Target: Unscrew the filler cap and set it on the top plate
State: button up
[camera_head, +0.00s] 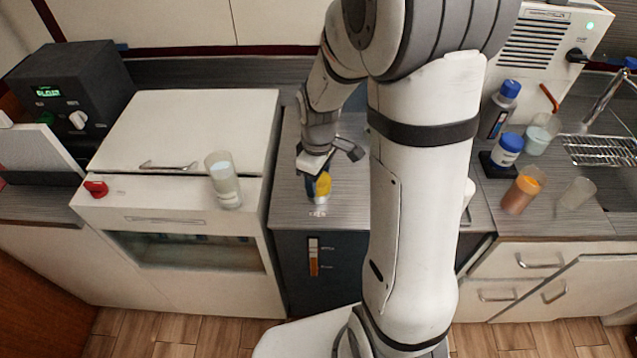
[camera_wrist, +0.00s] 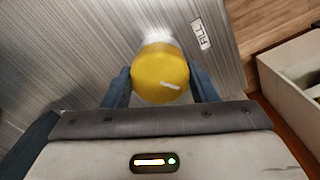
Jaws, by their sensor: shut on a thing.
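The yellow filler cap (camera_wrist: 160,78) sits between the two dark fingers of my gripper (camera_wrist: 160,88) in the wrist view, with a finger against each side. A pale, blurred round part shows just behind the cap; I cannot tell whether the cap is still seated on it. In the head view the yellow cap (camera_head: 323,186) is at the front of the grey top plate (camera_head: 345,205), under my gripper (camera_head: 318,184). The top plate (camera_wrist: 225,75) fills much of the wrist view, with a "FILL" label (camera_wrist: 201,34) beside the cap.
A glass (camera_head: 223,182) stands on the white cabinet to the left. The plate around the cap looks clear.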

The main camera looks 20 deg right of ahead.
jog(key=shift+r, duration=0.15)
jog(key=shift+r+p, duration=1.85)
jog(key=shift+r, duration=0.55)
jog(key=shift+f, duration=0.1)
